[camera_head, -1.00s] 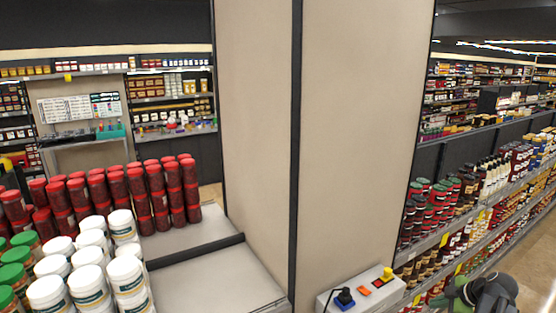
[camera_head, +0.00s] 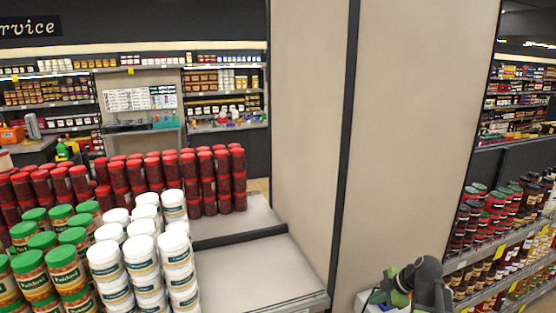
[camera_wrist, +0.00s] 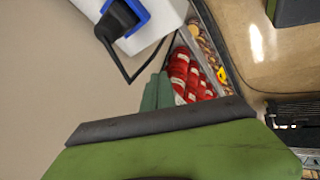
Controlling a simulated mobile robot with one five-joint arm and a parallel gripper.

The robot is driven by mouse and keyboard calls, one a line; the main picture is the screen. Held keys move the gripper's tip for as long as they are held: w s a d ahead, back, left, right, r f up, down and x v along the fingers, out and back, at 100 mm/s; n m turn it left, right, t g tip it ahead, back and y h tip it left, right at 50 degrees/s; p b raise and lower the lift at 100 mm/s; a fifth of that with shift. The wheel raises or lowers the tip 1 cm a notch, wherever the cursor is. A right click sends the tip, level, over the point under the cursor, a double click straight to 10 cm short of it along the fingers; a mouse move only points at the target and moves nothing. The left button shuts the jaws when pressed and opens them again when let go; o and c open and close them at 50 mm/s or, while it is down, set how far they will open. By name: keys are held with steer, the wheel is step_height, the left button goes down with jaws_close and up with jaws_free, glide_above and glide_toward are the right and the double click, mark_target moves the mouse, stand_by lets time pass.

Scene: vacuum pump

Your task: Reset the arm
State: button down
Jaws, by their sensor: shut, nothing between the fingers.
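My arm, in green and dark grey, shows at the lower right of the head view, in front of the tall beige panel. Its end, my gripper, shows in the wrist view, where two narrow green fingertips (camera_wrist: 158,92) lie close together beyond a wide dark grey and green part of my arm. The gripper is shut with nothing seen between the fingers. A white control box (camera_wrist: 160,30) with a blue socket and black plug (camera_wrist: 120,18) is just above the fingertips in that picture. In the head view, the arm hides most of this box.
The tall beige panel (camera_head: 420,130) stands close by. White tubs (camera_head: 175,250), green-lidded jars (camera_head: 65,265) and red-lidded jars (camera_head: 225,180) stand on a shelf at left. Shelves of bottles (camera_head: 500,220) are at right. The grey shelf part (camera_head: 255,270) near the panel is bare.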

steer(key=s+a+f+m+g+b, duration=0.1)
steer(key=a+f+g, duration=0.15)
steer(key=a, duration=0.85)
steer(key=s+a+f+m+g+b, duration=0.1)
steer(key=a+f, duration=0.2)
steer(key=a, duration=0.8)
steer(key=s+m+h, duration=0.1)
steer(key=s+m, duration=0.1)
steer(key=m, duration=0.2)
steer(key=s+f+m+g+h, duration=0.1)
steer(key=m, duration=0.4)
steer(key=s+m+h, duration=0.1)
steer(key=s+m, duration=0.1)
steer(key=m, duration=0.3)
steer(key=shift+s+d+f+g+h+b, duration=0.25)
steer(key=shift+s+g+h+b, duration=0.05)
steer(key=shift+g+h, duration=0.1)
